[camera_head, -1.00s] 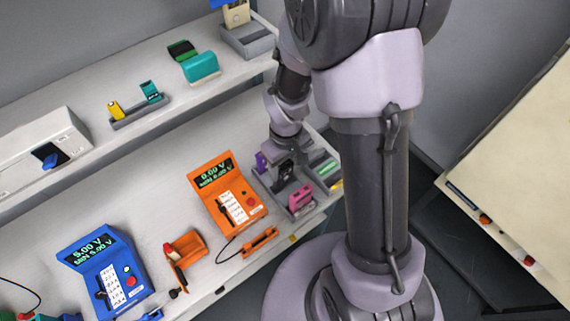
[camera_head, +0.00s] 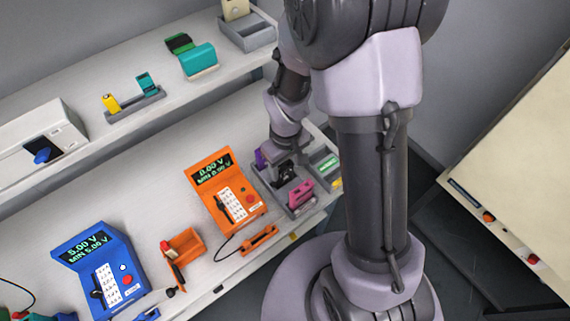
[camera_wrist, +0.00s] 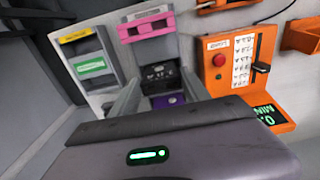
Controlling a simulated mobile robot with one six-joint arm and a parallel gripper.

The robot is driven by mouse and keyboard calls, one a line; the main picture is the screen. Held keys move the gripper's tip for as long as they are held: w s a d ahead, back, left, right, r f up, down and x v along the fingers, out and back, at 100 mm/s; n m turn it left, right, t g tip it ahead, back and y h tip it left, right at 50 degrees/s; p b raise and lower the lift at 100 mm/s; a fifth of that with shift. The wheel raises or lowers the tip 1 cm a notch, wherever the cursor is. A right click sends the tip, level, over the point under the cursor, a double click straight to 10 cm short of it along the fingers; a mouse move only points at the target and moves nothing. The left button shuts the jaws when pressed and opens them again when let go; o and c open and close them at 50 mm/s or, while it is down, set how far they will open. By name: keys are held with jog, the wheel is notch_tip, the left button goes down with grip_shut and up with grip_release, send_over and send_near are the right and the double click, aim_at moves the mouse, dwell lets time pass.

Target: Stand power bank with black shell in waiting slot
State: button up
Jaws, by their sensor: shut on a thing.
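A black power bank (camera_wrist: 160,76) sits between the two fingertips of my gripper (camera_wrist: 158,88) in the wrist view. In the head view my gripper (camera_head: 284,168) reaches down over a grey slotted tray (camera_head: 312,206), with the black power bank (camera_head: 285,175) at its tip. My gripper is shut on it. A purple item (camera_wrist: 168,99) is next to it in the wrist view. A pink item (camera_head: 301,193) lies in the tray's front part. The base of the black power bank is hidden, so I cannot tell whether it touches the slot floor.
An orange meter (camera_head: 223,190) stands close to the left of the tray. A green item (camera_head: 327,162) sits in a bay on the tray's right side. A blue meter (camera_head: 100,270) and an orange holder (camera_head: 186,245) are farther left. A shelf (camera_head: 110,75) runs behind.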

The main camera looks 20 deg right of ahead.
jog(key=shift+f+b, duration=0.75)
jog(key=shift+f, duration=0.15)
jog(key=o, duration=1.5)
notch_tip(320, 180, up, 18)
jog(key=p, duration=0.6)
jog(key=shift+s+f, duration=0.15)
jog(key=shift+f, duration=0.1)
